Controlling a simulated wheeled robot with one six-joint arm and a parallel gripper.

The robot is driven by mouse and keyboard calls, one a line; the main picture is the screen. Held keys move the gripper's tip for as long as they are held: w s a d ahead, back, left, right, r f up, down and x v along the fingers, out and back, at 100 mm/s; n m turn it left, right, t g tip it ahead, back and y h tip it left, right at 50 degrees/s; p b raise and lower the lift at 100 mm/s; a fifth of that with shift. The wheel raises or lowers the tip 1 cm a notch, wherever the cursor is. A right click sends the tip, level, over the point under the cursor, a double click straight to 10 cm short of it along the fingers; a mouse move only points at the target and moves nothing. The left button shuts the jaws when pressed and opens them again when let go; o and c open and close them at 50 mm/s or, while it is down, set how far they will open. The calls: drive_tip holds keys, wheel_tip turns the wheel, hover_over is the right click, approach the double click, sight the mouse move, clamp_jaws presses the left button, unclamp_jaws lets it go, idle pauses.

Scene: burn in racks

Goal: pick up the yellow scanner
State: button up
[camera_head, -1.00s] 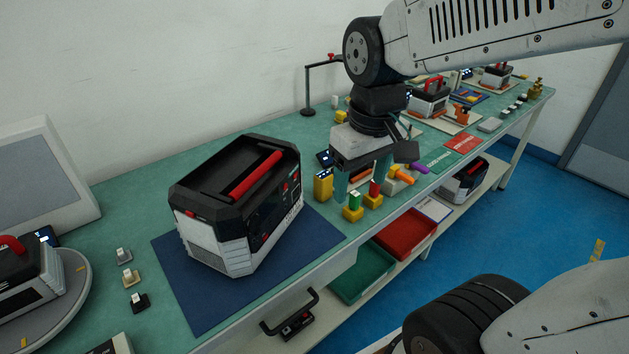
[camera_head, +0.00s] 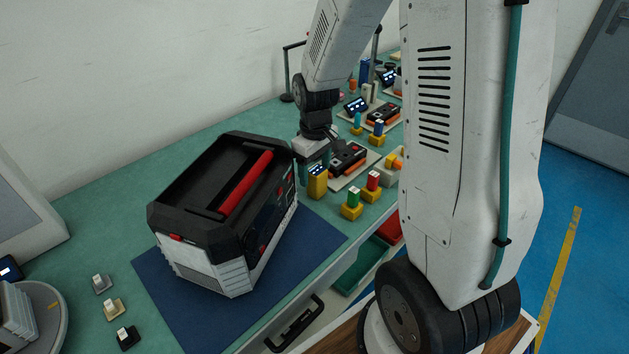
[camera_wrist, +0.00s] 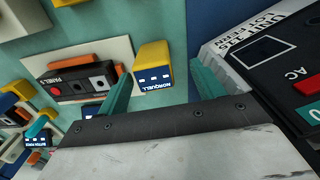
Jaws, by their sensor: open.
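The yellow scanner (camera_head: 317,186) stands on the green bench, just right of the big black and white case. It has a dark screen with lit blue-white marks. In the wrist view the scanner (camera_wrist: 153,56) shows between the lines of my two teal fingers, near their tips. My gripper (camera_head: 314,168) is open, pointing down at the scanner's far side in the head view. In the wrist view my gripper (camera_wrist: 160,80) has one finger on each side of the scanner, with nothing held. Whether either finger touches the scanner I cannot tell.
The case (camera_head: 225,215) with a red handle sits on a blue mat (camera_head: 190,310) close to my gripper's left. A black and orange panel device (camera_head: 347,156) lies on a pale board to the right. Yellow-based blocks with green (camera_head: 353,199) and red (camera_head: 373,184) tops stand in front.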

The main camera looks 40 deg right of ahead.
sight(316, 187)
drive_tip(key=f, duration=0.5)
drive_tip(key=shift+w+d+f, duration=0.1)
drive_tip(key=shift+d+f, duration=0.1)
drive_tip(key=shift+d, duration=0.2)
drive_tip(key=shift+c, duration=0.4)
drive_tip(key=c, duration=1.1)
drive_tip(key=shift+r, duration=0.1)
